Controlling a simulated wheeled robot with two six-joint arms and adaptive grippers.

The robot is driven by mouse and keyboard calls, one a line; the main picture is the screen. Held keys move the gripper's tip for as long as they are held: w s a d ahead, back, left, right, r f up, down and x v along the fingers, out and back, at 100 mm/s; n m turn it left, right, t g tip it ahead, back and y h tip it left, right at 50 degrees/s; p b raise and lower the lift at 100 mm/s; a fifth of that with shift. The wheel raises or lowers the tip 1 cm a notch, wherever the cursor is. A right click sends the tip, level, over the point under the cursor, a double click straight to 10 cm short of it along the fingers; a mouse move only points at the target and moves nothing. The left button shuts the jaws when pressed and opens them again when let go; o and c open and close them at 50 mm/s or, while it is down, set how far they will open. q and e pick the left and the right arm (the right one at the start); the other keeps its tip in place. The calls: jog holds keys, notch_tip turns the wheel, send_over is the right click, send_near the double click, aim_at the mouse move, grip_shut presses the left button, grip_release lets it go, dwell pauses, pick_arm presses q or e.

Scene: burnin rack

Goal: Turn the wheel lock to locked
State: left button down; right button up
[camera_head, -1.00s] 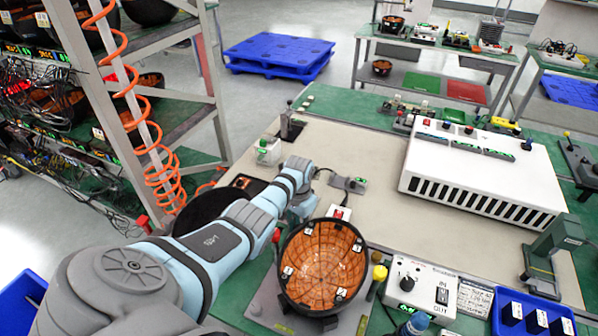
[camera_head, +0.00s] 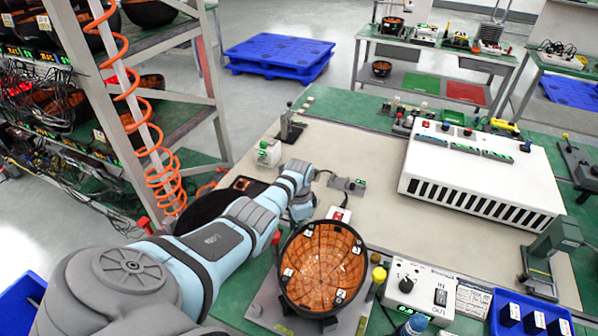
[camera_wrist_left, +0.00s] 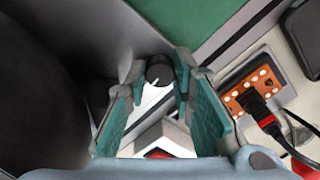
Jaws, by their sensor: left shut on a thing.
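In the left wrist view, my left gripper (camera_wrist_left: 160,78) has its two green-padded fingers closed on a small dark round knob (camera_wrist_left: 158,70), which I take to be the wheel lock. A white slanted surface shows below the knob between the fingers. No locked or unlocked mark can be read. In the head view, my left arm reaches in from the left, and its wrist is above the bench beside the dark bowl with an orange inside (camera_head: 322,268); the fingertips and the knob are hidden there. My right gripper is not in view.
A white box with a red button (camera_head: 339,215) is close to my left wrist. A control box with a black dial (camera_head: 420,290) and a blue tray (camera_head: 530,318) are at the front right. A white vented unit (camera_head: 480,175) is behind. The beige mat's middle is mostly clear.

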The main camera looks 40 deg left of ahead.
pick_arm(q)
jog(key=shift+w+r, duration=0.1)
jog(key=c, duration=1.4)
grip_release()
jog(key=shift+o, duration=0.2)
notch_tip(320, 180, up, 12)
jog(key=shift+a, duration=0.1)
